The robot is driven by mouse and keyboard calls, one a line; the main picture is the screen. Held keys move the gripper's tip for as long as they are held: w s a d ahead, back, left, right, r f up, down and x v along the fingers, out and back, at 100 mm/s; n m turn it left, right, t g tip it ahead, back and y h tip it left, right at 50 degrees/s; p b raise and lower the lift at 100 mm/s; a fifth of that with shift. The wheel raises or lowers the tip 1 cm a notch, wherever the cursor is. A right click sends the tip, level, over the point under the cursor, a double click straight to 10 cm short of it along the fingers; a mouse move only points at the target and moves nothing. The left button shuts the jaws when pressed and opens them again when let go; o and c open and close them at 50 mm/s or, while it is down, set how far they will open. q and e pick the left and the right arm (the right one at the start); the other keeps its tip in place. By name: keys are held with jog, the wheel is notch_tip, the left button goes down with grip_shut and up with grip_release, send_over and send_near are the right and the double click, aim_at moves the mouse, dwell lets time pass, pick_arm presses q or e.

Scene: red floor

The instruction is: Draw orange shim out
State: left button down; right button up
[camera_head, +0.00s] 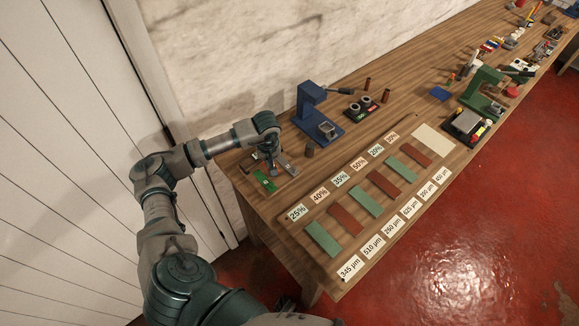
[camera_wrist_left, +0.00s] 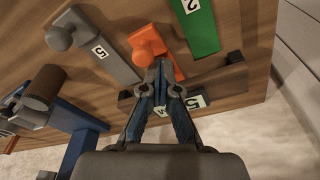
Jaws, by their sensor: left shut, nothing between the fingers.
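The orange shim (camera_wrist_left: 147,40) shows in the left wrist view. It has a rounded knob end and a flat strip, partly hidden by my fingers. My left gripper (camera_wrist_left: 162,64) is shut with its fingertips together at the orange shim, in front of its strip; whether they touch it I cannot tell. In the head view my left gripper (camera_head: 270,156) hangs over the left end of the bench, and the orange shim is too small to make out there. My right gripper is not in view.
A green shim (camera_wrist_left: 199,24) and a grey shim (camera_wrist_left: 92,46), both with number labels, flank the orange one. A dark bar (camera_wrist_left: 215,84) lies across below it. A brown cylinder (camera_wrist_left: 44,86) and a blue stand (camera_head: 311,106) are nearby. Red and green strips lie farther along the bench.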

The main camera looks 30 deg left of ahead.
pick_arm(q)
jog(key=shift+s+d+f, duration=0.2)
jog(key=shift+s+d, duration=0.1)
jog(key=shift+d, duration=0.85)
jog(key=shift+s+d+r, duration=0.1)
jog(key=shift+s+d, duration=0.05)
jog(key=shift+d, duration=0.35)
jog(key=shift+s+d+p, duration=0.15)
jog(key=shift+d+p, duration=0.15)
jog(key=shift+d, duration=0.05)
jog(key=shift+a, duration=0.35)
jog(key=shift+r+p, duration=1.85)
jog(key=shift+r, duration=1.7)
jog(key=shift+f, duration=0.1)
